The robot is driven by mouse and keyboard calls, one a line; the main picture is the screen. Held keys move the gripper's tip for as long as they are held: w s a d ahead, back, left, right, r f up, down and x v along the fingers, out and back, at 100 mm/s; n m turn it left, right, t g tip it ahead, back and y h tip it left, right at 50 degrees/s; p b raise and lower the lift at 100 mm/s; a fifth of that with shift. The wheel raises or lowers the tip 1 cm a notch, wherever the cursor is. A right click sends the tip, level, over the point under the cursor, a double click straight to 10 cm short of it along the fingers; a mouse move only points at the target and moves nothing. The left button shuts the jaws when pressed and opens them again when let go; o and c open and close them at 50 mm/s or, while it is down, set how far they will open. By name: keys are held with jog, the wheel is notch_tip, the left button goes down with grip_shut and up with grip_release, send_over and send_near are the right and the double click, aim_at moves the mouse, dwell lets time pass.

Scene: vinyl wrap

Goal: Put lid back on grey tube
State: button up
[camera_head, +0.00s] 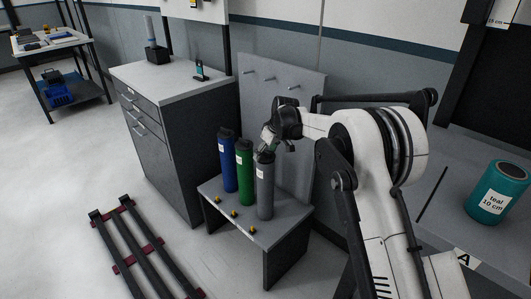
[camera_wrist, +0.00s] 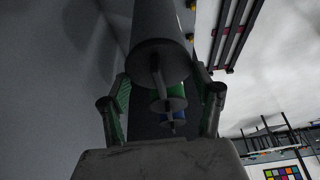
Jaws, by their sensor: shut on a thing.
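The grey tube (camera_head: 265,192) stands upright at the right end of a row on a low grey stand (camera_head: 285,222). My gripper (camera_head: 266,147) is at its top, reaching in from above and tilted. In the wrist view, my gripper (camera_wrist: 160,88) has its green-padded fingers on both sides of a dark round lid (camera_wrist: 150,60) with a narrow raised grip. It is shut on this lid. The lid lines up with the grey tube (camera_wrist: 158,18); whether it is fully seated cannot be told. The fingers partly hide the tube's top in the head view.
A green tube (camera_head: 244,172) and a blue tube (camera_head: 228,165) stand close left of the grey one. Small yellow-black knobs (camera_head: 234,213) sit along the stand's front. A grey cabinet (camera_head: 160,150) is behind left. A teal roll (camera_head: 497,192) stands on the right bench.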

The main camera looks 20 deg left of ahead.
dwell(0.4)
jog(key=o, duration=1.4)
jog(key=shift+r, duration=0.1)
jog(key=shift+r+p, duration=1.35)
jog(key=shift+r, duration=2.1)
grip_shut()
